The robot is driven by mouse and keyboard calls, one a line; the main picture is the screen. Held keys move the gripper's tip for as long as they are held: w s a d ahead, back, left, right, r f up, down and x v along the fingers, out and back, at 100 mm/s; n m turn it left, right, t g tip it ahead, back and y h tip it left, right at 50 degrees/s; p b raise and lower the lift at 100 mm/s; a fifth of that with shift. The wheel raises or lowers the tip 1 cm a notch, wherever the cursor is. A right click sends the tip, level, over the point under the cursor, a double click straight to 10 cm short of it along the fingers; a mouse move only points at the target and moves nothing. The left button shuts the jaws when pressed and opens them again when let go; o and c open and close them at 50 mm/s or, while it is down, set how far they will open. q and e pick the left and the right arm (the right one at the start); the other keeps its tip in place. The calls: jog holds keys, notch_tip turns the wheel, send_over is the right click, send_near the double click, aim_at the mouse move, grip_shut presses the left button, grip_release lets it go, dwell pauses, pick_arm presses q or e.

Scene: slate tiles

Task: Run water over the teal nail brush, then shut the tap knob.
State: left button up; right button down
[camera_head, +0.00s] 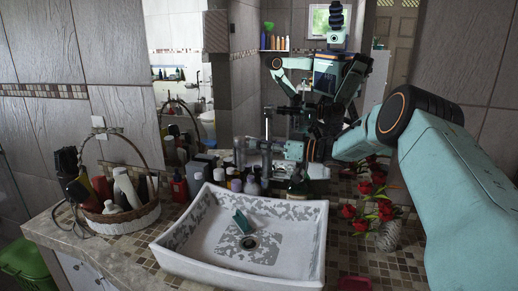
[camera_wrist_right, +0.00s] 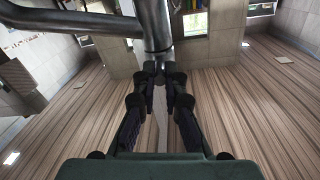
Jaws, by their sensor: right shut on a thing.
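The teal nail brush (camera_head: 241,221) lies in the white-and-grey basin (camera_head: 312,245), tilted near the drain. My right gripper (camera_head: 268,148) is behind the basin's far rim. In the right wrist view my right gripper (camera_wrist_right: 161,74) is shut, its fingertips meeting at the lower end of the metal tap (camera_wrist_right: 152,28). It appears to hold the tap knob, which the fingers mostly hide. No stream of water can be made out in the basin. My left gripper is not in view.
Several bottles (camera_head: 196,182) stand behind and left of the basin. A wicker basket (camera_head: 128,220) of bottles stands on the counter's left. Red flowers in a vase (camera_head: 388,236) stand right of the basin. A red object (camera_head: 355,284) lies at front right. The mirror reflects me.

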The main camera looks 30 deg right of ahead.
jog(key=shift+w+d+n+g+y+b, duration=0.15)
jog(key=shift+n+g+y+b, duration=0.15)
jog(key=shift+n+y+b, duration=0.1)
jog(key=shift+r, duration=0.15)
jog(key=c, duration=1.4)
grip_release()
jog(key=v, duration=1.2)
jog(key=shift+w+d, duration=0.1)
